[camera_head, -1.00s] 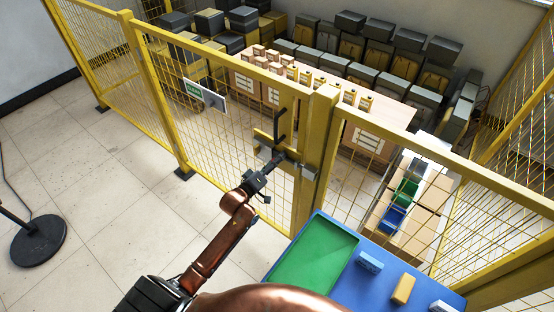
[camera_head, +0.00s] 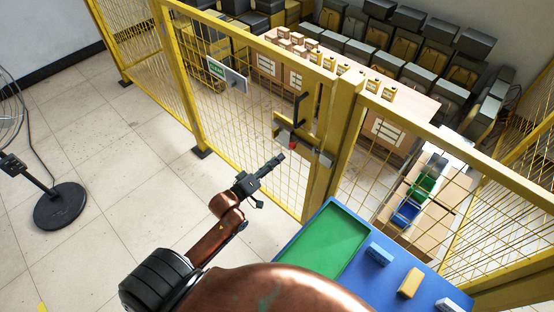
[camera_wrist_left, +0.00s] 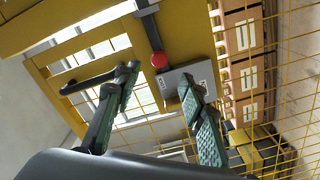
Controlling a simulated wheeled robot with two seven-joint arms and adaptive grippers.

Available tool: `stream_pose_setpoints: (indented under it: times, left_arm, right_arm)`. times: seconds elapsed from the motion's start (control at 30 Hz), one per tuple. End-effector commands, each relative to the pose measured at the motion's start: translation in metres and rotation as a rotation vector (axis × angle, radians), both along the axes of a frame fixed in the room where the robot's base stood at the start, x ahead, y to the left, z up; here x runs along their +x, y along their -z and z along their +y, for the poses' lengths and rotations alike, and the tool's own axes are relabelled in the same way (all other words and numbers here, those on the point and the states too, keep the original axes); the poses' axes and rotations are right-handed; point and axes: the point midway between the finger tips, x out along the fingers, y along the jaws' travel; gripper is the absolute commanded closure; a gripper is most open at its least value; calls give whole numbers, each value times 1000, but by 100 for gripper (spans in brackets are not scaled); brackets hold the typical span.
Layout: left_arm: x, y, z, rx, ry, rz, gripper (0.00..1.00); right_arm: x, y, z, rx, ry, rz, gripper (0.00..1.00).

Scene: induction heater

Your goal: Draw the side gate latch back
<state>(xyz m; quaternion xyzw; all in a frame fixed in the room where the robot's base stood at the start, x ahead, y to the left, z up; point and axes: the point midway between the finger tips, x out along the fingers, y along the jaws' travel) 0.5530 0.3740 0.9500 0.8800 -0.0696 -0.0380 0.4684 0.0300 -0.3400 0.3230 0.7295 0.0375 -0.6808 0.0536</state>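The side gate latch (camera_head: 316,154) is a grey bar running across the gate edge to the yellow post, with a red knob (camera_head: 292,146) on it. In the left wrist view the red knob (camera_wrist_left: 159,60) sits between the bar (camera_wrist_left: 150,30) and a grey labelled plate (camera_wrist_left: 173,84). A black handle (camera_head: 297,110) stands above the latch. My left gripper (camera_head: 273,162) is in front of the gate, below and left of the knob, apart from it. In the left wrist view its fingers (camera_wrist_left: 167,88) are spread with nothing between them. My right gripper is out of view.
The yellow mesh fence (camera_head: 245,105) stands ahead. A blue table (camera_head: 340,285) with a green tray (camera_head: 325,240) and several small blocks is at the lower right. A fan base (camera_head: 60,206) stands at the left. The tiled floor between is clear.

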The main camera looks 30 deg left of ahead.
Motion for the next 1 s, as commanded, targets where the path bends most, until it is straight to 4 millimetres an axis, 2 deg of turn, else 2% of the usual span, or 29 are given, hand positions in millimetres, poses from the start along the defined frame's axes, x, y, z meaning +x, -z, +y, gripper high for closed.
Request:
stream_pose_setpoints:
  times: [0.17,0.27,0.4,0.5,0.7,0.87,1.0]
  left_arm:
    - [2,0,2,17,1,-4,61]
    - [8,-2,11,103,9,-36,61]
    - [22,-11,27,339,70,-133,61]
    - [27,-14,32,517,153,-201,61]
    - [23,-6,34,746,319,-274,61]
    - [25,-2,31,789,363,-289,61]
    - [41,-3,21,787,362,-291,61]
  right_arm:
    - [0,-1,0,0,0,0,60]
    - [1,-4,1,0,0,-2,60]
    - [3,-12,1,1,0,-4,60]
    - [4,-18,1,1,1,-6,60]
    - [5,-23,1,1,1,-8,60]
    - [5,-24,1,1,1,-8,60]
    - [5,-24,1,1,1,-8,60]
